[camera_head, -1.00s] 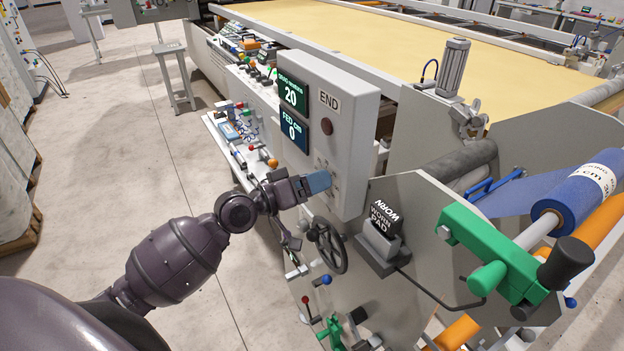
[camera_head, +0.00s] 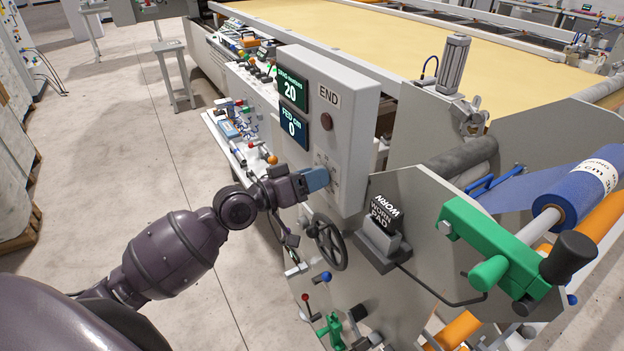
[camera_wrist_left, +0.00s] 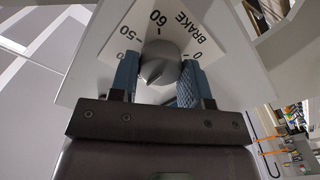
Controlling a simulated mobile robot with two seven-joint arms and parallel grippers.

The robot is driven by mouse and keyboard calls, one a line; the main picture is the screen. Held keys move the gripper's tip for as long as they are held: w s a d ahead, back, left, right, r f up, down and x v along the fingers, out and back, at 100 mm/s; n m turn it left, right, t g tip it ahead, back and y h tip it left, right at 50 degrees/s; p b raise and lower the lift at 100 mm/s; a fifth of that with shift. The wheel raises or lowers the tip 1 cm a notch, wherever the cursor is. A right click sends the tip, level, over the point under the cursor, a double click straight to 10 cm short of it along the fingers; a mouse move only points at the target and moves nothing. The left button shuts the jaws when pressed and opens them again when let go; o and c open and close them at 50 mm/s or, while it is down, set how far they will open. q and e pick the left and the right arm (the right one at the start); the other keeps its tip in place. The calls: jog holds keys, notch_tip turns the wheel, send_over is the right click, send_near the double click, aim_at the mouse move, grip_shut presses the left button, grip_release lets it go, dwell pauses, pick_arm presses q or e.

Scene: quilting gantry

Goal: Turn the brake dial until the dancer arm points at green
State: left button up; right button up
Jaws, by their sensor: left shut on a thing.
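The brake dial (camera_wrist_left: 160,64) is a grey round knob on a white plate marked BRAKE with numbers, in the left wrist view. My left gripper (camera_wrist_left: 158,82) has its two blue fingers on either side of the knob and is shut on it. The dial's pointed mark faces the lower left of that view. In the head view my left gripper (camera_head: 318,179) is at the lower front of the grey control box (camera_head: 345,140) and hides the dial. I cannot make out the dancer arm or a green mark for it. My right gripper is out of view.
Displays read drag 20 (camera_head: 292,92) and fed 0 (camera_head: 290,127). Below the box are a dark handwheel (camera_head: 326,243) and small levers. A worn pad block (camera_head: 383,235) and a green bracket (camera_head: 490,245) stand to the right. Open floor (camera_head: 120,130) lies left.

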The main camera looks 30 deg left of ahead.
pick_arm(q)
jog(key=m, duration=0.5)
jog(key=shift+m, duration=0.3)
dwell(0.4)
jog(key=o, duration=0.8)
jog(key=shift+c, duration=0.2)
jog(key=shift+o, duration=0.9)
